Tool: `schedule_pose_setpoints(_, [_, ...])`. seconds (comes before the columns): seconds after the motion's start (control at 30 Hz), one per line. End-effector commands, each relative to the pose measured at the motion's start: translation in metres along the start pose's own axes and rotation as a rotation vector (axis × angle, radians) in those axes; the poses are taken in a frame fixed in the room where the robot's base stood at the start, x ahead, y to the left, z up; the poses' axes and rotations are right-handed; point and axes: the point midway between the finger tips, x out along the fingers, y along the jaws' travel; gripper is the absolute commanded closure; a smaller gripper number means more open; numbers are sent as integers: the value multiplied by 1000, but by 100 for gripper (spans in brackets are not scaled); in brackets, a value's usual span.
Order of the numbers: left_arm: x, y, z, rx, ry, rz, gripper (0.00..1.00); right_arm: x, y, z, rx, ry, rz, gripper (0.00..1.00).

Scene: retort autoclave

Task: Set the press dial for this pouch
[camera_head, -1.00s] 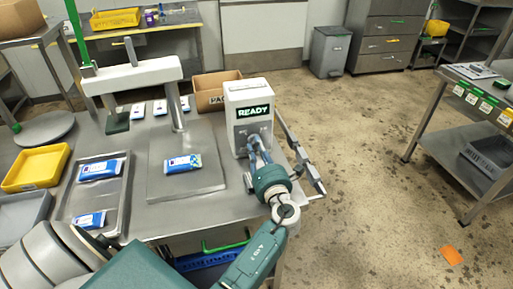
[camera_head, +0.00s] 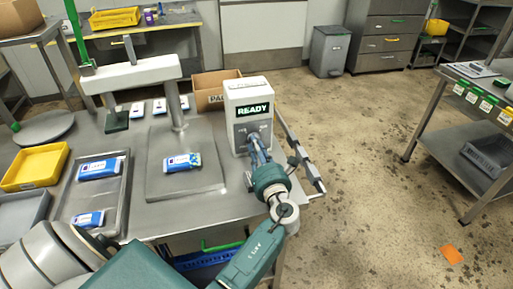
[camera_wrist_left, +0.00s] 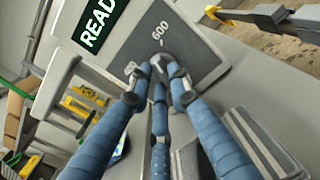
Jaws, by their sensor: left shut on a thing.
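A blue and white pouch (camera_head: 182,162) lies on the flat press plate (camera_head: 160,188) under a white overhead press beam (camera_head: 130,75). A white control box (camera_head: 248,92) with a lit READY display stands right of the plate. My left gripper (camera_head: 254,148) is at the box's front panel, below the display. In the left wrist view the blue fingers (camera_wrist_left: 159,72) are shut on the small dial (camera_wrist_left: 163,60) on the dark panel (camera_wrist_left: 185,42). The number 600 is readable beside it. The fingers hide most of the dial, so its pointer cannot be read. My right gripper is out of view.
A metal tray (camera_head: 122,215) with blue pouches and a yellow bin (camera_head: 35,166) are left of the plate. A cardboard box (camera_head: 207,88) stands behind. A grey bar (camera_head: 303,158) is close on the right of the control box.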

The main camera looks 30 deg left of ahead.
Motion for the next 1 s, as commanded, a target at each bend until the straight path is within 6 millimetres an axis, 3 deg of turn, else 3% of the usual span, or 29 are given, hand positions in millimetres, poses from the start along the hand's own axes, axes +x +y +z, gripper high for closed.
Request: schedule_pose_setpoints(1.0, [1, -2, -5, -924, -2, 1, 100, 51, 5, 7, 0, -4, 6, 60])
